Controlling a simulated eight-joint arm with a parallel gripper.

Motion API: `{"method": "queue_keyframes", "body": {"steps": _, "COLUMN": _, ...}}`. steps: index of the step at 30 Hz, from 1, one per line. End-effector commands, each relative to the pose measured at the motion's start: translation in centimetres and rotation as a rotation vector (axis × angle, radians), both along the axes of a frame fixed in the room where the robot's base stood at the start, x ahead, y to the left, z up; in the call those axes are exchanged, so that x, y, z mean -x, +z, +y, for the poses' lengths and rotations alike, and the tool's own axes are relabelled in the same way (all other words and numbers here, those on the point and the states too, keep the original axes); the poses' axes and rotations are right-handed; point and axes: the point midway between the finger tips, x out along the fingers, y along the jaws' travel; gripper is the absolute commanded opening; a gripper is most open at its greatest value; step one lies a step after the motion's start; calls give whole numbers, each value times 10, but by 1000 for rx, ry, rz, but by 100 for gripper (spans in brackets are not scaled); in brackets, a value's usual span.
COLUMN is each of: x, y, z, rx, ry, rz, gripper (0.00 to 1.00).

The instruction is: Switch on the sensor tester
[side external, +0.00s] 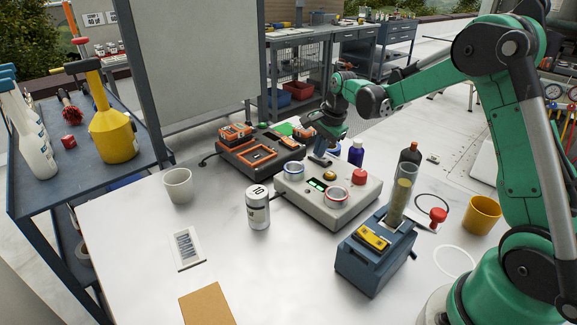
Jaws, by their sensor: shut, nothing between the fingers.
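A light grey box (328,203), apparently the sensor tester, sits mid-table. My gripper (322,158) is shut and empty, pointing down by the back edge of the grey box, between the blue-rimmed cup and a dark blue bottle (356,152). Whether it touches the box is too small to tell.
A dark charger-like unit with orange parts (260,153) stands behind left. A blue device with a clear cylinder (376,252) stands in front right.

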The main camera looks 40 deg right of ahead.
Motion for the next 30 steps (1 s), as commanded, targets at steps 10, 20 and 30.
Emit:
{"method": "queue_keyframes", "body": {"steps": 10, "x": 7, "y": 2, "z": 0, "rx": 0, "ry": -1, "rz": 0, "gripper": 0}}
{"method": "queue_keyframes", "body": {"steps": 20, "x": 8, "y": 20, "z": 0, "rx": 0, "ry": 0, "rz": 0, "gripper": 0}}
{"method": "queue_keyframes", "body": {"steps": 30, "x": 9, "y": 95, "z": 0, "rx": 0, "ry": -1, "rz": 0, "gripper": 0}}
